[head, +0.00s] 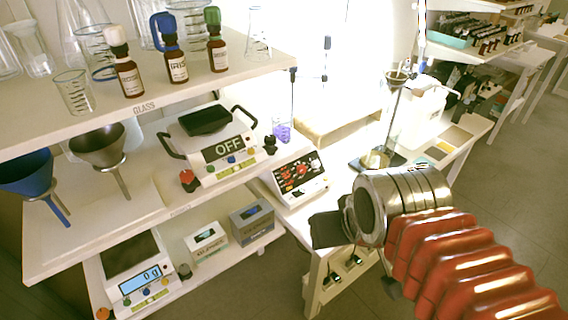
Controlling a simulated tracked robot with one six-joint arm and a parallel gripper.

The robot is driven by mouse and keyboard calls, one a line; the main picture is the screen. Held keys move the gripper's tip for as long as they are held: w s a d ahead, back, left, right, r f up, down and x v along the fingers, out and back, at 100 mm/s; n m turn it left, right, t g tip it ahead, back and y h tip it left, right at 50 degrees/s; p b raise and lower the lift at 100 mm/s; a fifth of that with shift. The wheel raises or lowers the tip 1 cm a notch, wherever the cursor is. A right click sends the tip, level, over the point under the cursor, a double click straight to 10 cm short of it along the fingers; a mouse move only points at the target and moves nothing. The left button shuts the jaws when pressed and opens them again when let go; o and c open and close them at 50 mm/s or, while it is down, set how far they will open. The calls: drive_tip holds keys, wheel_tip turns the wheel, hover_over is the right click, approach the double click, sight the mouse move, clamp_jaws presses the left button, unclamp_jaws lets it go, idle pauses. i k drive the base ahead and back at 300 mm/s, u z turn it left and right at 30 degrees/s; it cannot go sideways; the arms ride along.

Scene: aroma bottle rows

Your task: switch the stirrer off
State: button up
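A white device with a black top plate and side handles (222,158) stands on the middle shelf, and its display reads OFF. Below the display are small coloured controls, and a red knob (188,180) sits at its left. To its right is a white device with a dark, sloped panel of red controls (298,176). I cannot tell for sure which of these is the stirrer. My gripper (328,229) is in front of and below the panel device, apart from it. Its dark end faces left, and its finger gap is not clear.
Brown dropper bottles (177,62) and glassware stand on the upper shelf. A flask with purple liquid (283,130) stands behind the panel device. Funnels (98,147) are at left. A scale reading 0 g (133,262) and small boxes (251,220) are below. Floor is clear at right.

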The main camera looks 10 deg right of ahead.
sight(296, 193)
drive_tip(key=z, duration=0.05)
drive_tip(key=k, duration=1.3)
drive_tip(key=u, duration=0.7)
drive_tip(key=i, duration=1.75)
drive_tip(key=z, duration=0.4)
